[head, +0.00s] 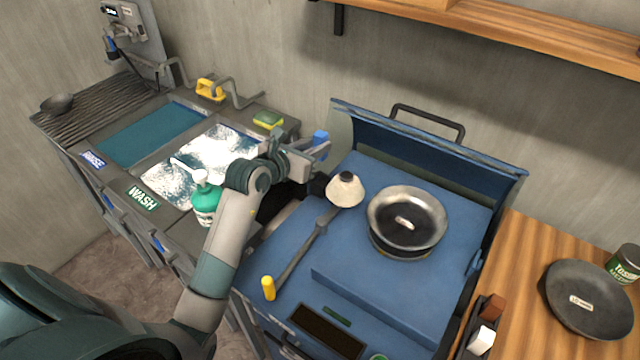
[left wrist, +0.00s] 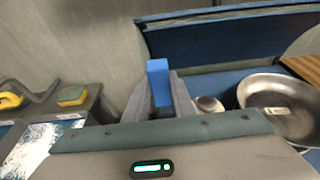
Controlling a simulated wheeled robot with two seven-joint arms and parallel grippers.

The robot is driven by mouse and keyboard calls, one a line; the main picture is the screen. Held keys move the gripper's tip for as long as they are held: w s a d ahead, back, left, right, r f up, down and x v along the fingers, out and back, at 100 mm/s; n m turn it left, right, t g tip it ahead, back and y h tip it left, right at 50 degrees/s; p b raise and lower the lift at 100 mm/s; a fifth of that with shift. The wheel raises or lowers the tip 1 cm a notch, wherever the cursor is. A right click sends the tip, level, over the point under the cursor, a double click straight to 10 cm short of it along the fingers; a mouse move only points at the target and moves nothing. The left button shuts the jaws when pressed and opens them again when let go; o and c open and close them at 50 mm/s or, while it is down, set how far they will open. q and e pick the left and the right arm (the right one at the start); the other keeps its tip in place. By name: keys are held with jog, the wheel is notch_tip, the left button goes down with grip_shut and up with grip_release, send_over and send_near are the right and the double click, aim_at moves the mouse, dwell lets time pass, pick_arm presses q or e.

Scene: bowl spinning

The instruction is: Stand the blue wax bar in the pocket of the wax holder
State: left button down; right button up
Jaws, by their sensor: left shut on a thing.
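The blue wax bar (head: 320,136) is held between the fingers of my left gripper (head: 316,150), near the back left corner of the blue machine. In the left wrist view the blue bar (left wrist: 158,80) stands up between the two fingers, and its lower part is hidden. The wax holder (head: 465,340) is a dark narrow piece at the machine's right edge, far to the right of the gripper. A brown bar (head: 493,307) and a white bar (head: 482,341) stand in it. I cannot make out its free pocket clearly. My right gripper is not in view.
The blue machine (head: 400,285) carries a metal bowl (head: 407,216), a pale cone-shaped piece (head: 345,189) and a yellow-ended lever (head: 269,288). Its raised lid (head: 430,145) stands behind. A dark pan (head: 588,299) lies on the wooden counter. A green bottle (head: 205,198) stands by the sink.

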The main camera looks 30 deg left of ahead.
pick_arm(q)
notch_tip(320, 180, down, 6)
jog(key=shift+r+p, duration=0.1)
jog(key=shift+p, duration=0.65)
jog(key=shift+f, duration=0.2)
jog(key=shift+f, duration=0.1)
notch_tip(320, 180, down, 3)
jog(key=shift+f+p, duration=0.2)
jog(key=shift+p, duration=0.25)
jog(key=shift+f, duration=0.1)
jog(key=shift+f, duration=0.1)
jog(key=c, duration=1.5)
grip_release()
jog(key=shift+s, duration=0.1)
